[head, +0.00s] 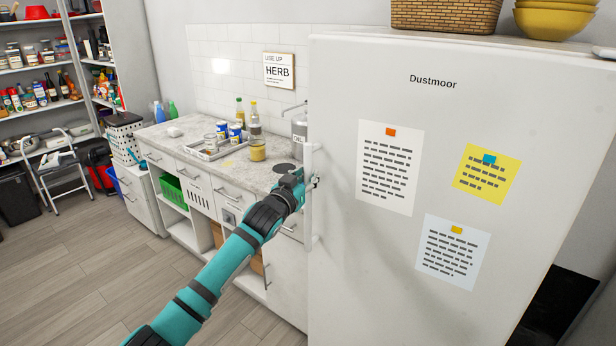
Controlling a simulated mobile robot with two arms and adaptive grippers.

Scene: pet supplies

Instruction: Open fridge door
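The white fridge door (345,262) labelled "Dustmoor" fills the right half of the head view. It looks closed, with no gap visible along its edge. Its upright white handle (308,222) runs along the left edge of the door. My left gripper (311,181) is at the handle's middle, with a small dark part showing on the handle's right side. The fingers are small and partly hidden by the handle, so I cannot tell if they are shut on it. My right gripper is not in view.
Notes (390,167) are fixed to the door. A wicker basket (446,15) and yellow bowls (562,22) stand on the fridge. A counter (190,150) with jars, cans and bottles is left of the fridge. The wooden floor (75,270) at left is clear.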

